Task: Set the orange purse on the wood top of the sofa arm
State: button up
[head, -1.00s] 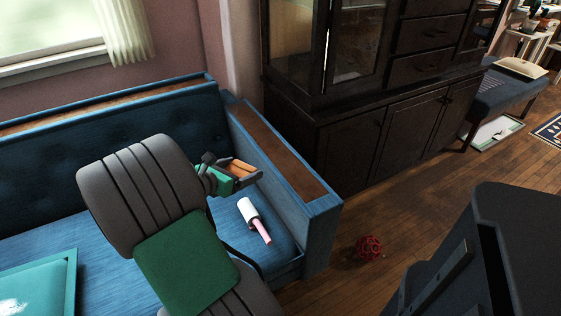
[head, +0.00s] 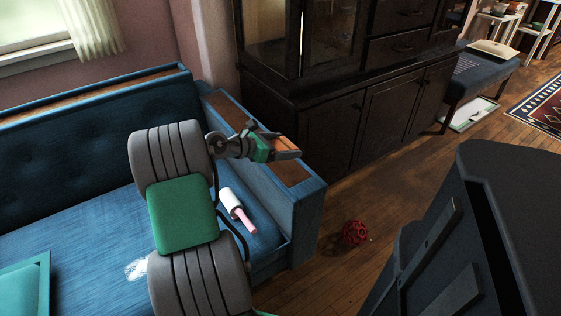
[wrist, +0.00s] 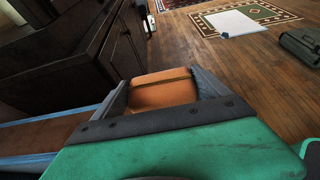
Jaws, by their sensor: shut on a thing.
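My gripper (head: 287,147) is shut on the orange purse (head: 281,145). In the wrist view the purse (wrist: 163,90) sits between my two fingers, with a dark line across it. In the head view my gripper and the purse are over the sofa arm, in front of part of its wood top (head: 230,113). The wood top (wrist: 40,134) also shows at the left in the wrist view, with a blue edge. The gap between purse and wood is hard to judge. My fingers hide the purse's sides.
A lint roller (head: 236,210) lies on the blue sofa seat. A red lattice ball (head: 355,233) is on the floor beyond the sofa arm. The dark cabinet (head: 375,120) stands close behind the arm. The wood top looks clear of other things.

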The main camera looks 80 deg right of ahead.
jog(key=b, duration=0.2)
send_over(281, 163)
notch_tip(281, 163, down, 5)
jog(key=shift+s+a, duration=0.15)
jog(key=f+b, duration=0.1)
jog(key=f, duration=0.1)
jog(key=f+b, duration=0.1)
jog(key=shift+d+f, duration=0.2)
jog(key=shift+f, duration=0.2)
jog(key=shift+r, duration=0.2)
jog(key=shift+f, duration=0.1)
jog(key=o, duration=1.3)
